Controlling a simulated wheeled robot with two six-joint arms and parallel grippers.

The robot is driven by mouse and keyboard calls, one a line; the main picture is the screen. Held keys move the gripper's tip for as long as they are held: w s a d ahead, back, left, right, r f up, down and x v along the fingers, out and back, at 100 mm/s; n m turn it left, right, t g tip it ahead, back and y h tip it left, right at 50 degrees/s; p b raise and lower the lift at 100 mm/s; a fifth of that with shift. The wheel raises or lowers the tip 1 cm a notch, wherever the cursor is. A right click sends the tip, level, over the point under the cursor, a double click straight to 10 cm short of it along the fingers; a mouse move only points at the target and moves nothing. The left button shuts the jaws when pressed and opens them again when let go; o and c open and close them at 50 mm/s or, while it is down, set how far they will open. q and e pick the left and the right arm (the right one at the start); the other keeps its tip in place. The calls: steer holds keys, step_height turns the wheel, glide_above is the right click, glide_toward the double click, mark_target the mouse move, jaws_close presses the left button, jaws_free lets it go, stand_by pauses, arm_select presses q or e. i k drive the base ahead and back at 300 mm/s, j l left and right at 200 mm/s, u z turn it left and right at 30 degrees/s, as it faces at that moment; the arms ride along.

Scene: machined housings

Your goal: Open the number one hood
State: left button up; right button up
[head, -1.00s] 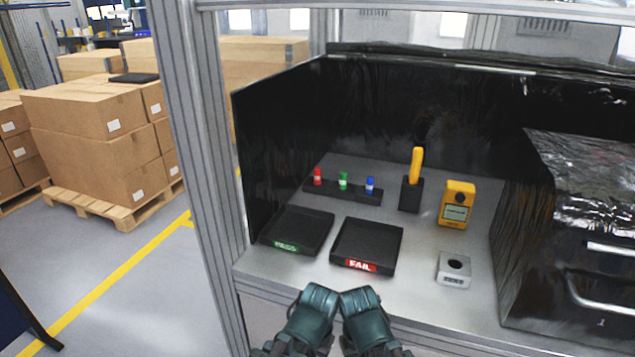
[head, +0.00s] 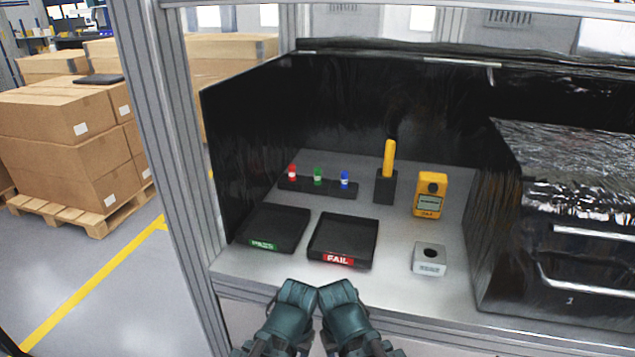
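The black hood (head: 525,235) with a crinkled, glossy film-like surface stands at the right of the bench and is cut off by the picture edge. A small pale mark that looks like a 1 sits low on its front. A silver bar handle (head: 585,290) runs across the front, with a second pale bar above it. The front looks shut. My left gripper (head: 297,290) and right gripper (head: 337,290) are side by side at the bottom middle, in front of the bench edge, well left of the handle. Both touch nothing visible; their fingers' opening cannot be made out.
On the bench are a PASS tray (head: 301,238), a FAIL tray (head: 373,243), a rack of red, green and blue pieces (head: 325,190), a yellow-handled tool in a black holder (head: 385,188), a yellow meter (head: 430,195) and a grey block (head: 430,258). A metal post (head: 165,150) stands at left.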

mark_target(549, 222)
steer(key=z, duration=1.7)
